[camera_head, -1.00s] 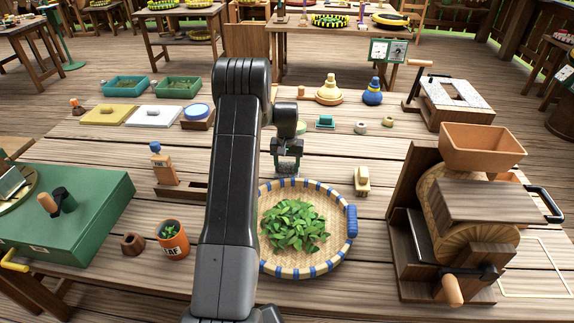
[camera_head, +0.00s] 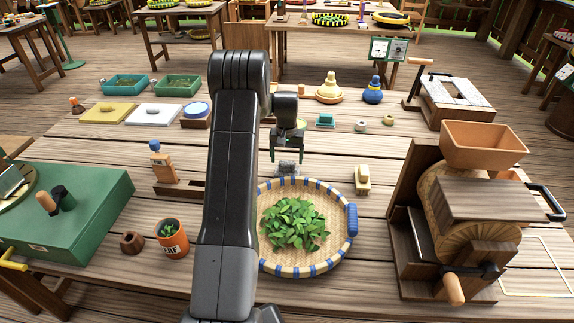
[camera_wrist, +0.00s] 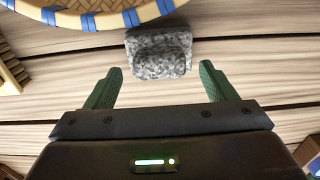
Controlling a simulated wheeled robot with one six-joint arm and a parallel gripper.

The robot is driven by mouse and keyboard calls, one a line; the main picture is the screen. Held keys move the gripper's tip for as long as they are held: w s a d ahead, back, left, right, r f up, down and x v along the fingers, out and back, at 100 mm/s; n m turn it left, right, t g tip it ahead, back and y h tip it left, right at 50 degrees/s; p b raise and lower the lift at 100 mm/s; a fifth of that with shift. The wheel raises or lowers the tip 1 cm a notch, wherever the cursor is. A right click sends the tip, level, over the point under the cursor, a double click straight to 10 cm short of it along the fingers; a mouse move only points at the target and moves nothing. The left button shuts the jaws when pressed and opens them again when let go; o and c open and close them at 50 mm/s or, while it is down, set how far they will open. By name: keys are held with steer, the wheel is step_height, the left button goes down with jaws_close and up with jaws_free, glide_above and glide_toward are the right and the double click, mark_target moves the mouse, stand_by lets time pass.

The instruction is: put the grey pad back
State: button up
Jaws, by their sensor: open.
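The grey pad (camera_head: 286,168) is a speckled grey block with a raised top part. It lies on the wooden table just behind the rim of the round woven tray (camera_head: 348,252). In the wrist view the pad (camera_wrist: 158,52) sits just beyond my fingertips, beside the tray's blue-bound rim (camera_wrist: 170,8). My gripper (camera_head: 288,158) has green fingers and is above and slightly behind the pad. In the wrist view my gripper (camera_wrist: 160,74) is open, its fingers spread wider than the pad, with nothing between them.
Green leaves (camera_head: 295,224) lie in the tray. A cream-topped brush (camera_head: 362,180) stands right of the pad. Table around the pad is mostly clear.

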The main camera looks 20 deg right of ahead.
mark_target(285, 163)
step_height(285, 163, up, 11)
steer(key=b, duration=0.1)
steer(key=shift+w+a+f, duration=0.15)
steer(key=shift+a, duration=0.1)
stand_by(1.0)
